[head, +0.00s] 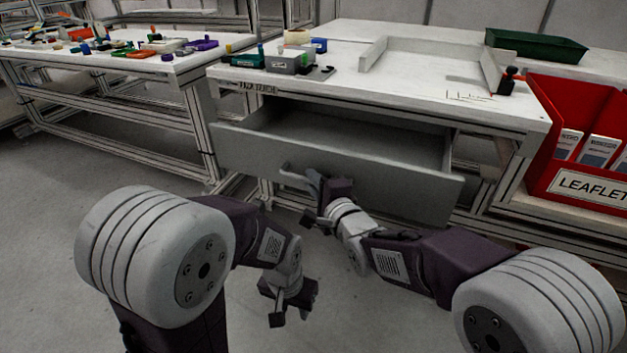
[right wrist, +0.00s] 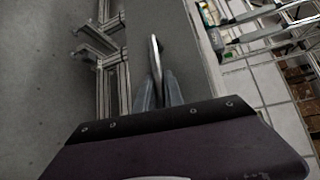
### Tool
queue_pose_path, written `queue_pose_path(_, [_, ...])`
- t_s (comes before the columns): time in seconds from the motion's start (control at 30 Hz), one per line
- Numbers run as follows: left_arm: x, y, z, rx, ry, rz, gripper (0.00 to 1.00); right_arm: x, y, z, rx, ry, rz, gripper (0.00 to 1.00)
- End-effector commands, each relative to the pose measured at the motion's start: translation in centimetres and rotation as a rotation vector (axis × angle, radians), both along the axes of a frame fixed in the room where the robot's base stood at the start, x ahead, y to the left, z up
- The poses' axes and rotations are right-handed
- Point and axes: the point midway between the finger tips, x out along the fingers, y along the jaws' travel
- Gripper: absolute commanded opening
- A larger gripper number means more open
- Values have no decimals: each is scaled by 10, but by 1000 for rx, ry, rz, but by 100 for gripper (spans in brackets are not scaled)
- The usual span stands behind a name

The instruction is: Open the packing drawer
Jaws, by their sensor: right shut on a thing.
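The packing drawer (head: 350,165) is a grey drawer under the white table. It stands pulled out, and its inside shows empty where I can see it. Its handle (head: 292,178) is a bar on the front panel. My right gripper (head: 313,190) is at the handle, shut on it. In the right wrist view the fingers (right wrist: 158,92) close around the handle (right wrist: 155,52), beside the grey drawer front (right wrist: 185,50). My left gripper (head: 290,310) hangs low over the floor, open and empty, apart from the drawer.
The white table (head: 340,85) holds a grey box (head: 290,62), a green tray (head: 535,45) and small parts. A red leaflet bin (head: 575,100) stands at the right. Another table (head: 100,65) with coloured parts is at the left. The floor in front is clear.

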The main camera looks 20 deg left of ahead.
Motion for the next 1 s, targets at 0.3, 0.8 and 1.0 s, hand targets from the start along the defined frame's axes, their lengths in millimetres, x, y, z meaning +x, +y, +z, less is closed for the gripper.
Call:
queue_pose_path(0.3, [0,0,0,0,0,0,36,0,0,0,0,0,0,0])
queue_pose_path(0.8, [0,0,1,0,0,0,36,0,-1,1,1,-1,0,34])
queue_pose_path(1.0, [0,0,14,0,0,0,36,-17,-17,8,-1,1,0,34])
